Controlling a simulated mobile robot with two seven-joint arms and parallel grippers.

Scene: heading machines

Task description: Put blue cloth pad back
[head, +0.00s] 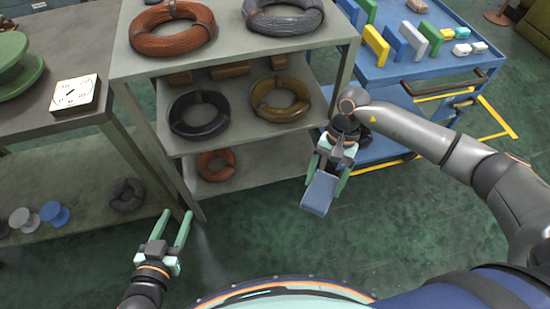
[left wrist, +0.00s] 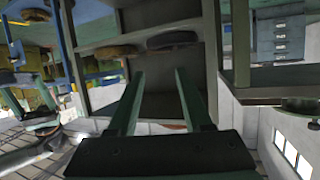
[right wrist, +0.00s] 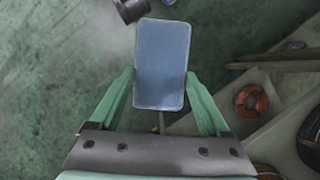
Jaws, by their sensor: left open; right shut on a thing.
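The blue cloth pad (head: 319,193) is a flat blue rectangle. My right gripper (head: 329,172) is shut on it and holds it in the air in front of the shelf's right post. In the right wrist view the pad (right wrist: 161,64) sits between the green fingers (right wrist: 160,95), its far end sticking out past them. My left gripper (head: 172,231) is open and empty, low in front of the shelf's left post. In the left wrist view its two fingers (left wrist: 160,82) are spread apart, pointing at the shelf.
A grey shelf (head: 245,133) holds several wire coils. A blue cart (head: 426,68) at the right carries upright coloured pads and small blocks. A table (head: 78,125) at the left bears a dial box (head: 75,95) and green spool (head: 14,58). Green floor in front is clear.

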